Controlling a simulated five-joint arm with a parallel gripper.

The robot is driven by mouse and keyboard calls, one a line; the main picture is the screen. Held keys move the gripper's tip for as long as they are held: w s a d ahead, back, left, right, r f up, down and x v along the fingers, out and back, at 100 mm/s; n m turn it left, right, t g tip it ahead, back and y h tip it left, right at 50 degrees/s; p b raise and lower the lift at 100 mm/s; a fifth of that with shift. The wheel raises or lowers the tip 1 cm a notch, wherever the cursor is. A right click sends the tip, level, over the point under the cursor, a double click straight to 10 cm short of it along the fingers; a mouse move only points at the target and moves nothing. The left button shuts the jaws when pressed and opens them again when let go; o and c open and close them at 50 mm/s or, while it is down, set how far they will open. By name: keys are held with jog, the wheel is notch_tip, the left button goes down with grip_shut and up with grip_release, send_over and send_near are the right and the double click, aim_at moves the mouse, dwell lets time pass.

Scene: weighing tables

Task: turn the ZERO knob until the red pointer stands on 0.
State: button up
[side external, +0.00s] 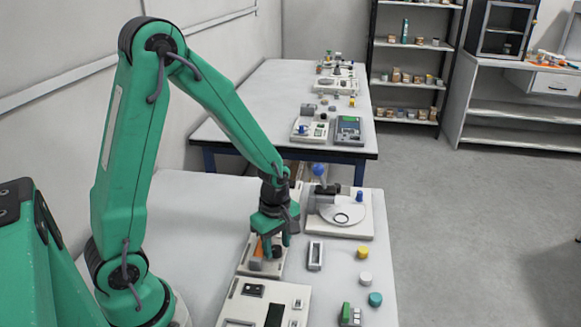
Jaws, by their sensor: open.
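My gripper (276,247), green with dark joints, points down with its jaws open. It is over a small pale instrument (246,269) that has an orange part (259,249) and a dark part beside it. The fingers hide much of this instrument's top. I cannot tell whether the fingertips touch it or stand around a knob. No ZERO lettering, red pointer or scale mark can be made out at this size, so the pointer's reading cannot be told.
A larger pale panel (258,309) lies in front. A round-plate scale (343,219) stands behind right. The table's left part is clear.

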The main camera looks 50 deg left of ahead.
aim_at(276, 248)
jog(key=shift+s+f, duration=0.1)
jog(key=shift+s, duration=0.25)
jog(key=shift+w+n, duration=0.1)
jog(key=shift+n, duration=1.8)
notch_tip(276, 248, up, 8)
jog(key=shift+w+r, duration=0.15)
jog(key=s+d+r+m+t, duration=0.1)
jog(key=s+r+m, duration=0.4)
jog(key=m, duration=0.6)
jog(key=s+d+r+m+t, duration=0.1)
jog(key=s+r+m+t, duration=0.3)
jog(key=r+m, duration=0.5)
jog(key=shift+s+d+r+m+t, duration=0.25)
jog(key=shift+s+m, duration=0.45)
jog(key=shift+m, duration=0.8)
jog(key=shift+f, duration=0.1)
jog(key=shift+w, duration=0.1)
